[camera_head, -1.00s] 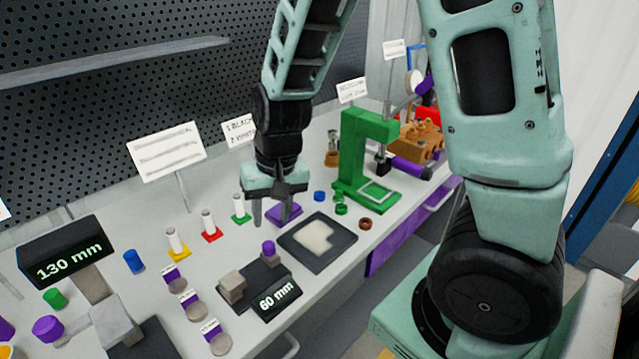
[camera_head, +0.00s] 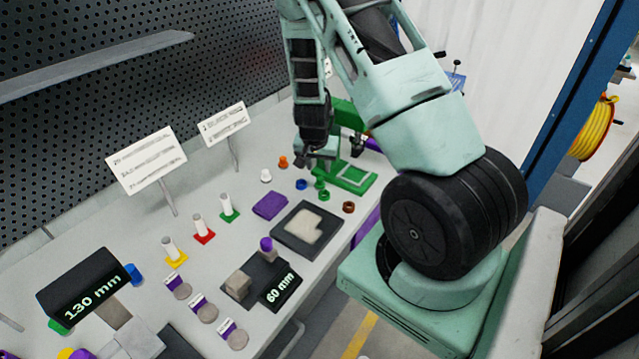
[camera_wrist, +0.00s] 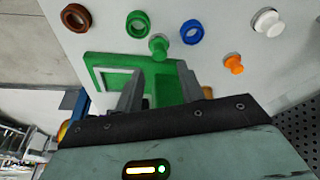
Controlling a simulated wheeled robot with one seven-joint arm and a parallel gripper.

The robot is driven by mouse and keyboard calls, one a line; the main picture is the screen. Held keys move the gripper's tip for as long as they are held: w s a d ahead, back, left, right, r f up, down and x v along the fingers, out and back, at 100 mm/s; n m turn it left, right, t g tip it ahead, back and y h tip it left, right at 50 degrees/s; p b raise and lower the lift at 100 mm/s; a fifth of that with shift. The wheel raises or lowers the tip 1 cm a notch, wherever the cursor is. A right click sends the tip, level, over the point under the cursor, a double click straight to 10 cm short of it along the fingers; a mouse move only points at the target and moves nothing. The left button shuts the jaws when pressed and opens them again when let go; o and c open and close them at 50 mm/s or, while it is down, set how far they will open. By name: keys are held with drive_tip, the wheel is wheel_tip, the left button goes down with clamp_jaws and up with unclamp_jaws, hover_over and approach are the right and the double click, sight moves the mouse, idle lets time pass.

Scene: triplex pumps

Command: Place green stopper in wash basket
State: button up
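The green stopper (camera_wrist: 158,45) lies on the bench in the wrist view, just beyond and between my fingertips; it also shows in the head view (camera_head: 320,183). A green ring (camera_wrist: 138,24) lies beside it. My gripper (camera_wrist: 160,72) is open and empty, its two fingers apart over the base of a green stand (camera_wrist: 105,62). In the head view, my gripper (camera_head: 318,163) hangs above the bench just behind the stopper. I cannot clearly pick out a wash basket in either view.
A blue ring (camera_wrist: 191,31), an orange piece (camera_wrist: 233,63), a white piece (camera_wrist: 267,22) and a brown ring (camera_wrist: 76,17) lie around the stopper. A dark square tray (camera_head: 291,241) and a purple pad (camera_head: 270,205) lie in front. Sign cards (camera_head: 145,160) stand behind.

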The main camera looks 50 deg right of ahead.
sight(320, 178)
drive_tip(key=shift+p+x, duration=1.3)
drive_tip(key=shift+x, duration=2.45)
drive_tip(key=shift+c, duration=0.2)
drive_tip(key=c, duration=0.7)
